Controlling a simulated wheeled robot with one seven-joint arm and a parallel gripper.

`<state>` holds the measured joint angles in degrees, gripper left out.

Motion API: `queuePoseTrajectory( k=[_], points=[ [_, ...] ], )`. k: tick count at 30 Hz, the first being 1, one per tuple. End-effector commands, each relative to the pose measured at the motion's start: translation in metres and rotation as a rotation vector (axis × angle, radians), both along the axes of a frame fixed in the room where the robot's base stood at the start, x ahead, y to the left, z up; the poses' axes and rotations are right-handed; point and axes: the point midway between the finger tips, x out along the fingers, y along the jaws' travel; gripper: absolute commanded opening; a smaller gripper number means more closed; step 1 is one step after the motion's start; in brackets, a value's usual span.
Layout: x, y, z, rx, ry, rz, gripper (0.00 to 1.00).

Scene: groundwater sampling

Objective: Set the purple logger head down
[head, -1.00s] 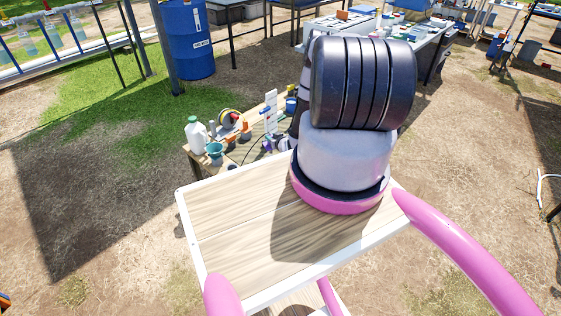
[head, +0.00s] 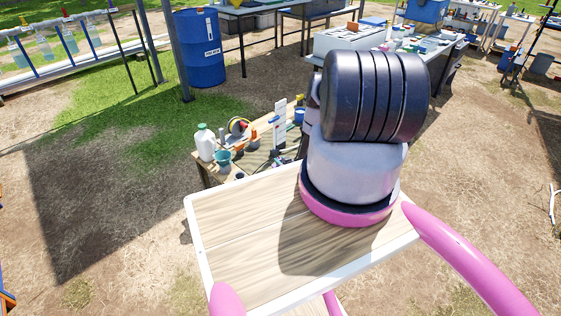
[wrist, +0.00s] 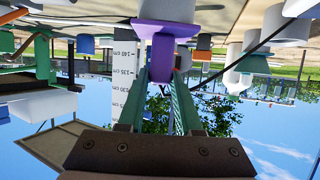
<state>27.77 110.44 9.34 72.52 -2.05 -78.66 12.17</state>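The purple logger head (wrist: 166,28) is in the upper middle of the wrist view, which looks upside down. It has a wide purple part and a narrower stem that runs between the two green fingers. My gripper (wrist: 162,78) has its fingers against both sides of this stem and looks shut on it. In the head view my arm hides the gripper, and I cannot make out the logger head there. I cannot tell whether it touches the table.
The low wooden work table (head: 208,172) bears a white jug (head: 205,144), a teal cup (head: 222,157), a reel (head: 238,126) and a white graduated board (head: 280,122). A blue barrel (head: 199,48) stands behind. Open ground lies left of the table.

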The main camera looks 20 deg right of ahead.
Motion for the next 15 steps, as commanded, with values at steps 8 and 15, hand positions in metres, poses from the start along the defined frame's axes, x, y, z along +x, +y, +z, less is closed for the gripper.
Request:
queuePoseTrajectory(
  k=[8,15],
  points=[
    [-0.0003,0.0002,0.0001,0.000,0.001,0.000,0.61],
    [-0.0082,0.0000,0.0046,0.001,0.002,-0.001,0.61]
  ],
)
